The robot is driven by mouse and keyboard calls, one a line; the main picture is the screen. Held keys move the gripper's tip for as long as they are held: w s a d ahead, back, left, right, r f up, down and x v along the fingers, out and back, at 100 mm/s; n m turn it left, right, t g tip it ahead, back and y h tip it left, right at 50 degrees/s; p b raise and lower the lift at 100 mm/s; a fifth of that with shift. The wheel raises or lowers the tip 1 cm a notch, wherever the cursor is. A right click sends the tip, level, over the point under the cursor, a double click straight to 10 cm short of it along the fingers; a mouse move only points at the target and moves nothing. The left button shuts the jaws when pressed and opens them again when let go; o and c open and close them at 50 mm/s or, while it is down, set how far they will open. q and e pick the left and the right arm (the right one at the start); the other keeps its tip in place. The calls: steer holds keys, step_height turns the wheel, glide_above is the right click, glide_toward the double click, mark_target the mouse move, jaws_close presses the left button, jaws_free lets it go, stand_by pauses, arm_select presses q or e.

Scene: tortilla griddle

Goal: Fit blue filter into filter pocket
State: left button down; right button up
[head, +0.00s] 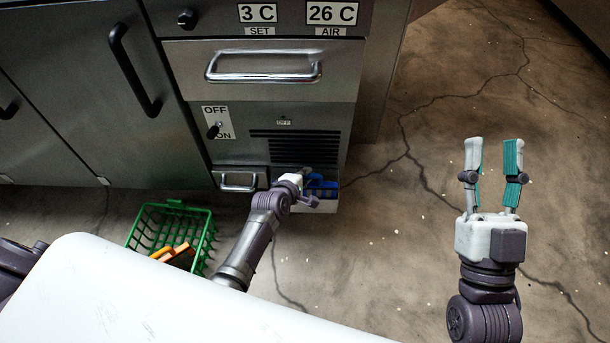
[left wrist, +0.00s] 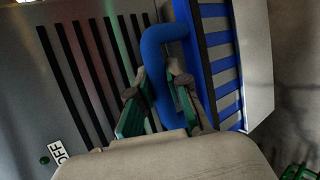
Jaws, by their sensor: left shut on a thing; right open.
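The blue filter (head: 322,188) is low at the right end of the cabinet front. Its blue handle (left wrist: 153,75) and its slatted face (left wrist: 217,50) show in the left wrist view. My left gripper (head: 304,178) is shut on the handle, one finger on each side of it. A pale pocket wall (head: 315,206) shows below the filter, and a pale panel (left wrist: 258,60) stands beside it in the left wrist view. The filter is at the pocket, but I cannot tell how deep it sits. My right gripper (head: 493,172) is open and empty over the floor at right.
A green basket (head: 203,232) with orange-brown pieces stands on the floor left of my left arm. Above the filter are a dark vent grille (head: 292,146), an ON/OFF switch (head: 215,127) and a drawer handle (head: 262,66). The cracked floor at right is clear.

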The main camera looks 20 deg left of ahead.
arm_select(q)
steer(key=shift+f, duration=0.15)
arm_select(e)
steer(key=shift+s+r+t, duration=0.45)
steer(key=shift+r+t, duration=0.05)
arm_select(q)
steer(key=c, duration=1)
jaws_free()
steer(key=shift+c, duration=0.2)
arm_select(e)
steer(key=shift+f, duration=0.1)
arm_select(q)
steer(key=shift+s+f, duration=0.1)
steer(key=shift+f, duration=0.05)
steer(key=shift+s, duration=0.1)
steer(key=v, duration=1.2)
